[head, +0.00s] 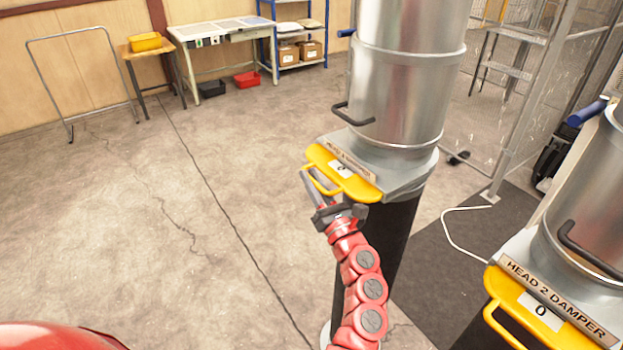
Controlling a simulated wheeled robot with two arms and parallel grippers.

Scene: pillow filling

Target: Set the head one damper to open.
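A second yellow plate (509,295), marked HEAD 2 DAMPER and 0, is at lower right under another cylinder. Dark bar handles (352,115) stick out from the cylinders. A workbench (218,31), shelf and yellow bin (145,42) stand far back.

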